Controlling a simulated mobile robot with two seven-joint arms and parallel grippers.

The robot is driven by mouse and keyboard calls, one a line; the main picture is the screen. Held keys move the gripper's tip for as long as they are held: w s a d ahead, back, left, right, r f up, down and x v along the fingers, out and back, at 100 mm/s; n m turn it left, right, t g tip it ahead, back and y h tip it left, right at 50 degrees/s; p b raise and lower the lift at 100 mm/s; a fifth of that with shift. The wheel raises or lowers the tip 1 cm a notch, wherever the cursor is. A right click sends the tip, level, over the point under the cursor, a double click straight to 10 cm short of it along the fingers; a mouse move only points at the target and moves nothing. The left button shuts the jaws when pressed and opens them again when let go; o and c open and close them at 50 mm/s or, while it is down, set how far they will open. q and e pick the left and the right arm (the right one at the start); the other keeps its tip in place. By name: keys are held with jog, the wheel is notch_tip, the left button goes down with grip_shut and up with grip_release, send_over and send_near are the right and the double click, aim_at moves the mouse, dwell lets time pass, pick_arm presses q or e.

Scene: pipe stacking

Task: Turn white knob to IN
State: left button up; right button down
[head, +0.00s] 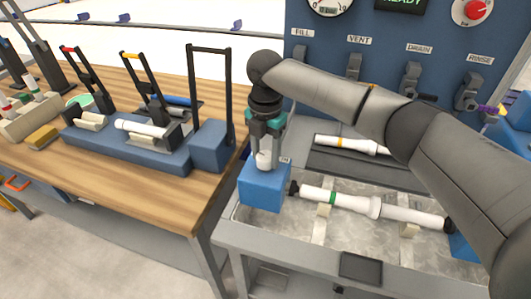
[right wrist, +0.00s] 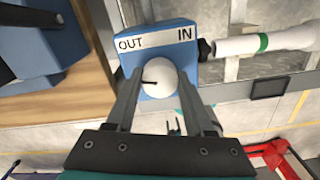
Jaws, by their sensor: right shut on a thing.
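The white knob (head: 264,160) sits on top of a blue block (head: 262,190) at the left end of the metal tray. In the right wrist view the knob (right wrist: 160,78) is round, and its black mark points left, toward the OUT side. The label strip (right wrist: 156,41) behind it reads OUT at left and IN at right. My right gripper (head: 265,146) reaches down from above and is shut on the knob, one finger on each side. My left gripper is not in view.
A white pipe (head: 340,199) with a green band lies right of the block in the metal tray (head: 310,240). A panel (head: 400,60) with gauge and valve levers stands behind. The wooden table (head: 110,180) at left holds blue fixtures with black handles (head: 210,90).

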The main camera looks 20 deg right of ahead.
jog(key=shift+r+m+p, duration=0.15)
jog(key=shift+m+p, duration=0.15)
jog(key=shift+p, duration=0.3)
jog(key=m+p, duration=0.7)
jog(key=p, duration=0.4)
jog(key=shift+r+m, duration=0.1)
jog(key=shift+m, duration=0.2)
jog(key=m+p, duration=0.2)
jog(key=m, duration=0.1)
jog(key=shift+m+p, duration=0.3)
jog(key=m+p, duration=0.2)
jog(key=m, duration=0.2)
jog(key=shift+m, duration=0.3)
jog(key=m+p, duration=0.2)
jog(key=m, duration=0.2)
jog(key=shift+m, duration=0.3)
jog(key=m+p, duration=0.1)
jog(key=m, duration=0.3)
jog(key=shift+f, duration=0.2)
jog(key=shift+m+p, duration=0.3)
jog(key=shift+m, duration=2.1)
